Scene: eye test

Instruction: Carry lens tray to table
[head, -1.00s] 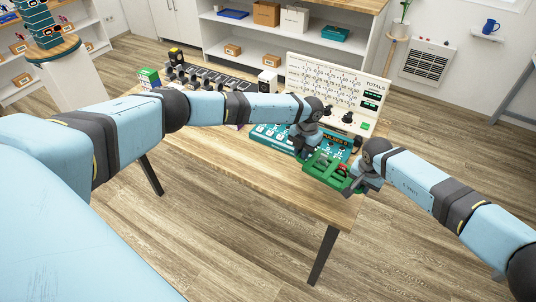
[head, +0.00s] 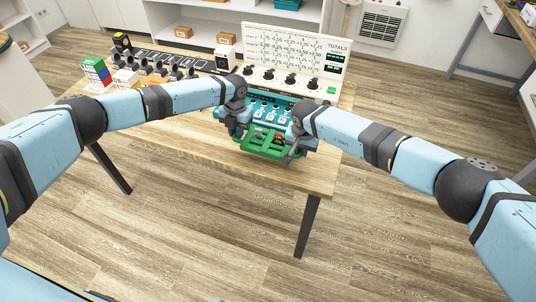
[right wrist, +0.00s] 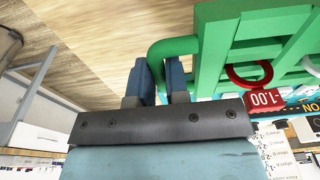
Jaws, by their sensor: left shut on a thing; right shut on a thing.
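The green lens tray (head: 262,153) is an open frame with handles at its ends, held in front of the teal console (head: 262,106) on the wooden table (head: 190,137). My left gripper (head: 238,132) is shut on its left end. My right gripper (head: 291,156) is shut on its right end. In the right wrist view the fingers (right wrist: 160,82) close around the tray's green handle (right wrist: 173,47). A red lens ring (right wrist: 262,98) marked 1.00 sits in the tray. I cannot tell whether the tray touches the table. The left fingertips are partly hidden.
A white totals board (head: 296,53) with black knobs stands behind the console. A rack of dark lens holders (head: 160,63) and a colourful box (head: 96,72) stand at the table's back left. The table's front right is bare.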

